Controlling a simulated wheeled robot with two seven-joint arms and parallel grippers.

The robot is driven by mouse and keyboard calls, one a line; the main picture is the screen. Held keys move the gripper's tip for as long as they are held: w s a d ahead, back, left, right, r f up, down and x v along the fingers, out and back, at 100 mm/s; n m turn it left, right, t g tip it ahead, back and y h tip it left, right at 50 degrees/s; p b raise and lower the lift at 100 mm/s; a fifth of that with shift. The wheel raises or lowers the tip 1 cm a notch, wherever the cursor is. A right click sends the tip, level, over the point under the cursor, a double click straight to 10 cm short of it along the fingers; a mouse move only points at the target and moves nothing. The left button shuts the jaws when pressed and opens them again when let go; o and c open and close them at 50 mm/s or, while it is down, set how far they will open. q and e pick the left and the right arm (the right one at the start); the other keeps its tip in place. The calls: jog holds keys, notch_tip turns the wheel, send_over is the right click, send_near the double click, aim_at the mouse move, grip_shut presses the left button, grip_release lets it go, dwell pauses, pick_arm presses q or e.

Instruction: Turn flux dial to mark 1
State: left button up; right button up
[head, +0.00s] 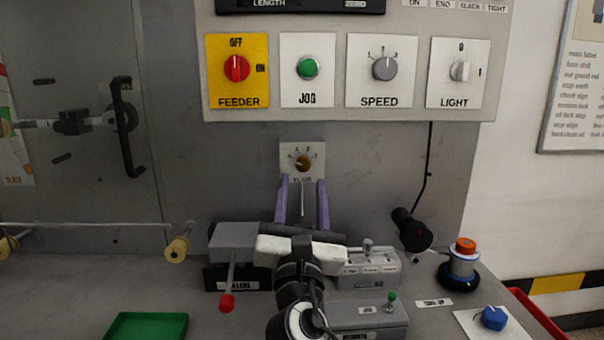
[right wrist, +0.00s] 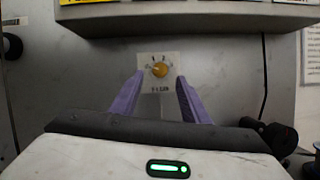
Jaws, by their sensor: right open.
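The flux dial (head: 303,163) is a small yellow-brown round knob on a white plate on the grey wall panel. It also shows in the right wrist view (right wrist: 159,70), with marks around it too small to read surely. My right gripper (head: 303,183) is open, its two purple fingers pointing at the panel just below the dial in the head view. In the right wrist view the fingertips (right wrist: 158,77) stand to the left and right of the dial's plate, apart from the knob, with nothing between them. My left gripper is not in view.
A red-tipped lever (head: 227,302), black handpiece (head: 411,229), spool (head: 461,262), blue knob (head: 493,318) and green tray (head: 146,326) are around the bench.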

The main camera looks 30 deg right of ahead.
aim_at(303, 168)
jog(key=x, duration=0.4)
jog(key=shift+w+d+r, duration=0.15)
jog(key=shift+w+d, duration=0.1)
jog(key=shift+w, duration=0.05)
jog(key=shift+c, duration=0.3)
jog(key=c, duration=1)
